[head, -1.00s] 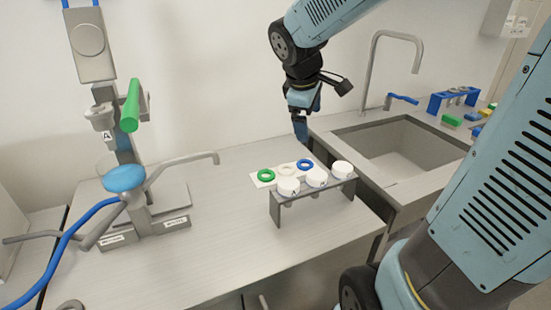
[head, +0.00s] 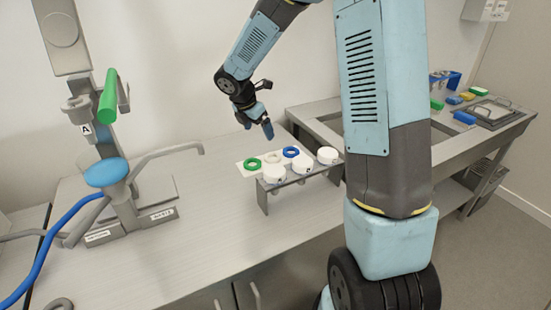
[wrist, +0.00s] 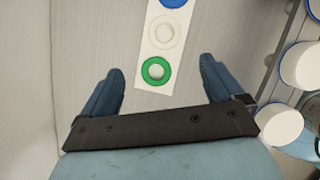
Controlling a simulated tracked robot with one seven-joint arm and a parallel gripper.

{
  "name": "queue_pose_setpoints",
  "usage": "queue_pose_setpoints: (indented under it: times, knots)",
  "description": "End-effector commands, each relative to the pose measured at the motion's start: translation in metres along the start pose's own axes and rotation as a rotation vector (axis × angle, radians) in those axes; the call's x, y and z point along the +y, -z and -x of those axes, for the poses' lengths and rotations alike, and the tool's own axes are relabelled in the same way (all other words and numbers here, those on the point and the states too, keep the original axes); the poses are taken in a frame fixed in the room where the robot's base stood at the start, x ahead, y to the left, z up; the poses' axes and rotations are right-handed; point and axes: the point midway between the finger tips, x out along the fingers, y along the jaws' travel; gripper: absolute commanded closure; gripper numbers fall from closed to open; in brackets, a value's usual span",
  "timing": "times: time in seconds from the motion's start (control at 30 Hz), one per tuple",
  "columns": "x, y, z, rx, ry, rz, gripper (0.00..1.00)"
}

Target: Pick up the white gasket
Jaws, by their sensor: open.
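The white gasket (head: 268,158) is a pale ring lying on a white strip (head: 241,165) on the bench, between a green ring (head: 252,163) and a blue ring (head: 291,152). In the wrist view the white gasket (wrist: 152,31) lies above the green ring (wrist: 146,70) and below the blue ring, which is cut by the top edge. My gripper (head: 256,126) is open and empty, above the bench behind the strip in the head view. In the wrist view its two fingers (wrist: 160,70) are spread on either side of the strip's green end, with the white gasket beyond the fingertips.
A grey rack (head: 262,199) with white-capped tubes (head: 302,165) stands close in front of the strip. The bench (head: 205,215) between is clear. A sink is at right.

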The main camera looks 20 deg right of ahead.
Motion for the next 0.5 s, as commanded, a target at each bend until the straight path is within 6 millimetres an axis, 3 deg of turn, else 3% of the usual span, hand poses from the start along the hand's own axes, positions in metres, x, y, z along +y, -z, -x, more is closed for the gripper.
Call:
queue_pose_setpoints:
  times: [0.5]
  knots:
    - [0.0,0.001,-0.075,0.002,0.003,0.014,0.05]
